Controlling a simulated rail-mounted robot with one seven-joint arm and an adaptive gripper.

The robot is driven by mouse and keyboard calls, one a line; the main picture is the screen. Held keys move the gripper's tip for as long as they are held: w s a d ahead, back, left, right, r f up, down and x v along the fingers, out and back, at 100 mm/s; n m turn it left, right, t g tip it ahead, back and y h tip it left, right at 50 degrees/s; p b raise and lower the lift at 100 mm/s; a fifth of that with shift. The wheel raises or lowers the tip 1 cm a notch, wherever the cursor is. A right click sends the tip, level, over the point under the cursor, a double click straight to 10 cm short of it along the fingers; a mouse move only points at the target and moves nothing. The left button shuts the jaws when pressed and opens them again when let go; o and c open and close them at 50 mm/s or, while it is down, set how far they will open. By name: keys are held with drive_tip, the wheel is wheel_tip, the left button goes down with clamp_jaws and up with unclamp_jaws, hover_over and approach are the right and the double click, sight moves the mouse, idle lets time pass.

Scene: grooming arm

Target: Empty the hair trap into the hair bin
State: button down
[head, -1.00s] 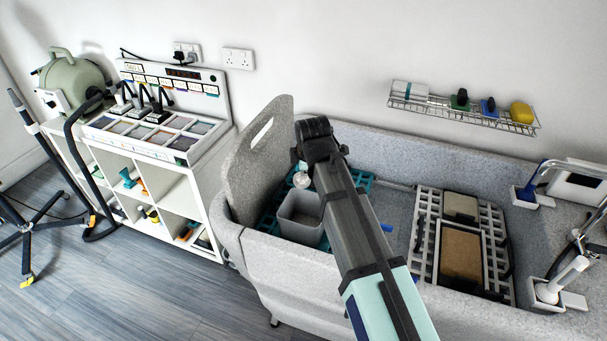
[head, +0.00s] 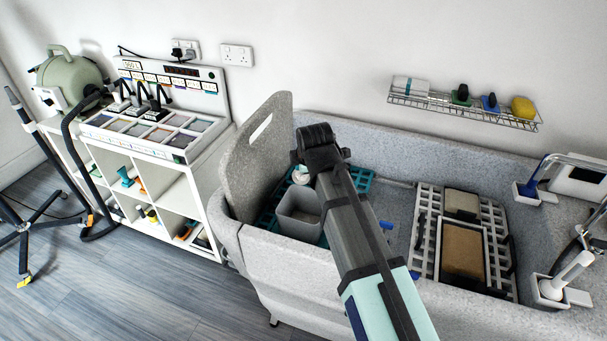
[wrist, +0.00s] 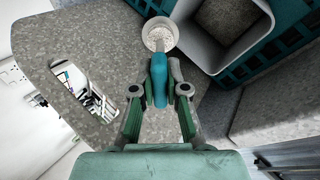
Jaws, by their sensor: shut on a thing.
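The hair trap is a small round whitish cup (wrist: 160,35) with a teal handle (wrist: 158,82). My gripper (wrist: 160,76) is shut on the handle in the wrist view, with the cup out beyond the fingertips. The cup holds a pale, speckled mass. The hair bin, a grey open-topped square box (wrist: 232,22), is beside the cup, which appears just outside its rim in that view. In the head view the trap's pale cup (head: 301,174) shows above and behind the bin (head: 299,216); my arm hides the handle and fingers.
The bin stands on a teal grid (head: 265,212) inside a grey speckled tub (head: 330,282). A tall slotted panel (head: 252,150) rises at the tub's left end, close to my gripper. A white rack with brown pads (head: 463,250) lies to the right.

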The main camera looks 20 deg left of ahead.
drive_tip(key=shift+s+d+f+t+b, duration=0.15)
drive_tip(key=shift+s+f+t+b, duration=0.05)
drive_tip(key=shift+s+t+b, duration=0.1)
drive_tip(key=shift+r, duration=0.1)
idle(0.7)
drive_tip(key=s+f+t+y+b, duration=0.1)
drive_tip(key=b, duration=0.2)
drive_tip(key=shift+s+d+b, duration=0.1)
drive_tip(key=shift+d+b, duration=0.2)
drive_tip(key=shift+d, duration=0.05)
drive_tip(key=shift+t, duration=0.3)
idle(0.5)
